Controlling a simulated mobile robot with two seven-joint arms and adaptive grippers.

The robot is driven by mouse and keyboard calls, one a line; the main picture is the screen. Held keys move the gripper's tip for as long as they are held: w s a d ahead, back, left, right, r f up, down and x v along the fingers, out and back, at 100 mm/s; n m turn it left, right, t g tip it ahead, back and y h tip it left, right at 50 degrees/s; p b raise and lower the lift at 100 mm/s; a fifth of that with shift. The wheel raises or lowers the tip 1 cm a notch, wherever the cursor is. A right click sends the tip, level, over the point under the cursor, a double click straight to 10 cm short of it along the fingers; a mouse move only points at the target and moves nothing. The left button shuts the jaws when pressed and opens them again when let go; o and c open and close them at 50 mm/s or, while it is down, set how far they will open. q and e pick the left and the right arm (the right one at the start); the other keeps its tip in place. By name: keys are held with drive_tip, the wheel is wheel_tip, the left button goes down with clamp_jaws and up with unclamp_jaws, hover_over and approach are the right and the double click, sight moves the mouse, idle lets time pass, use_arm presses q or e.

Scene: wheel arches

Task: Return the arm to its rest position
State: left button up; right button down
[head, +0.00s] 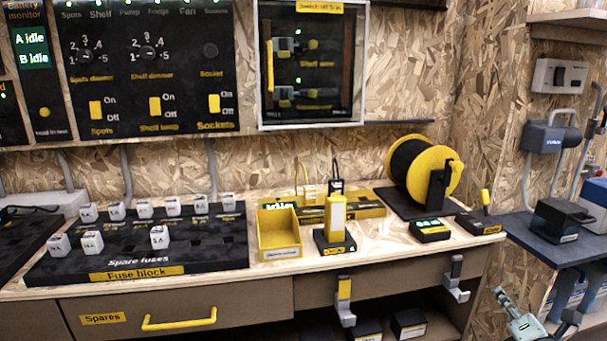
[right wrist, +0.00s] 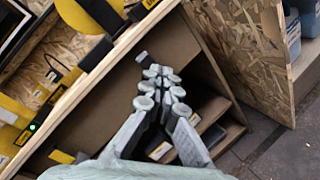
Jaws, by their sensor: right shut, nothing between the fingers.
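My right gripper (head: 500,295) is at the lower right of the head view, below and to the right of the workbench's front corner. In the right wrist view its pale fingers (right wrist: 160,78) are together, with nothing between them. They stand in front of the open shelf under the bench, apart from it as far as I can tell. Most of my right arm is outside the head view. My left gripper is in neither view.
The workbench holds a fuse block (head: 140,272), a yellow bin (head: 280,236) and a cable reel (head: 425,172). Hooks (head: 456,278) stick out from the bench front near my right gripper. A dark side shelf (head: 545,250) is at the right.

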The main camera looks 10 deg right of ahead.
drive_tip(key=s+a+f+m+g+h, duration=0.2)
drive_tip(key=s+a+f+m+g, duration=0.25)
drive_tip(key=s+f+m, duration=0.45)
drive_tip(key=s+a+f+m+g+y, duration=0.4)
drive_tip(key=s+a+f+m+g, duration=0.4)
drive_tip(key=s+a+f+m, duration=0.4)
drive_tip(key=s+a+f, duration=0.3)
drive_tip(key=a, duration=0.3)
drive_tip(key=shift+s+a+f+y, duration=0.15)
drive_tip(key=shift+s+f+y, duration=0.15)
drive_tip(key=shift+s, duration=0.1)
drive_tip(key=shift+g, duration=0.35)
